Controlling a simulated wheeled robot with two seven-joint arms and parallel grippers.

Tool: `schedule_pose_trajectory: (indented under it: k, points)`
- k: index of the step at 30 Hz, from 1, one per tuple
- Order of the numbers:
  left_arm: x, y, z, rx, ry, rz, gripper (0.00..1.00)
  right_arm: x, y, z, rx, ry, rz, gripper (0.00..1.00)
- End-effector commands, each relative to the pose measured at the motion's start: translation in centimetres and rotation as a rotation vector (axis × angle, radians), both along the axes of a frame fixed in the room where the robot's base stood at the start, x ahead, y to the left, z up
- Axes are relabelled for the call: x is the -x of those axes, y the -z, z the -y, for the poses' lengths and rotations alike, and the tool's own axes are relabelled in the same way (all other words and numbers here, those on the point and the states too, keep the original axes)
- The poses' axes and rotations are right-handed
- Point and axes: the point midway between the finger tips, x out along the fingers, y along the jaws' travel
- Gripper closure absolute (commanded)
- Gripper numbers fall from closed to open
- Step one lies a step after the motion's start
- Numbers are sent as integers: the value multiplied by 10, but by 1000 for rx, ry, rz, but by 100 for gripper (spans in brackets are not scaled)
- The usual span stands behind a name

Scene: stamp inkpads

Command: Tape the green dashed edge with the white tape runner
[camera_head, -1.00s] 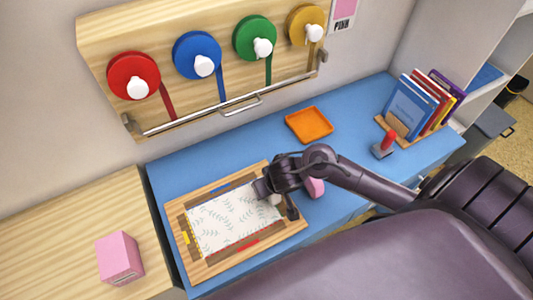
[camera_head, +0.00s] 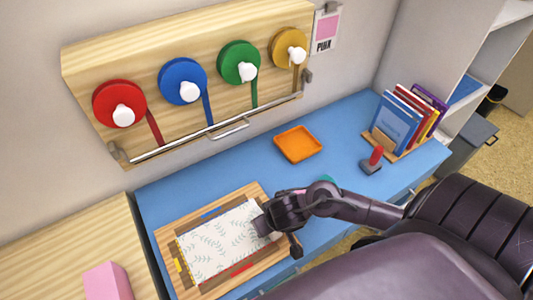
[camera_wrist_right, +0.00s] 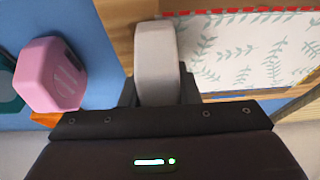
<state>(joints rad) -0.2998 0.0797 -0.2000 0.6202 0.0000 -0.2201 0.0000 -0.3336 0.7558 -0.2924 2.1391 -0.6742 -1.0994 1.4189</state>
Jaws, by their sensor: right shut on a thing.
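My right gripper (camera_wrist_right: 158,92) is shut on the white tape runner (camera_wrist_right: 155,55), which sticks out ahead of the jaws in the right wrist view. In the head view this gripper (camera_head: 268,224) is over the right end of the patterned paper (camera_head: 215,246), in the wooden tray (camera_head: 168,243). The runner lies along the paper's end beside the tray's wooden rim; I cannot tell whether it touches. A red dashed edge (camera_wrist_right: 240,10) shows along one side of the paper. No green dashes are visible; the runner and gripper cover that end. My left gripper is not in view.
A pink block (camera_wrist_right: 50,75) lies beside the tray. An orange dish (camera_head: 298,144), a red-handled stamp (camera_head: 373,160) and a book rack (camera_head: 405,125) stand on the blue desk. A pink box (camera_head: 107,282) is at lower left. Tape reels hang on the wall.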

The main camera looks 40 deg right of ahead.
Motion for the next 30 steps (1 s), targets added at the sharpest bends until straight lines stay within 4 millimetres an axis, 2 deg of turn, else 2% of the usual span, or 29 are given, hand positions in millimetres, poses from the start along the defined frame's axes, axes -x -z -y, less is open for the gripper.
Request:
schedule_pose_trajectory:
  k: [21,30]
  points:
    - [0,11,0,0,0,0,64,38,2,-2,2,-1,-3,89]
    - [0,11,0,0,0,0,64,41,1,-2,2,-1,-3,89]
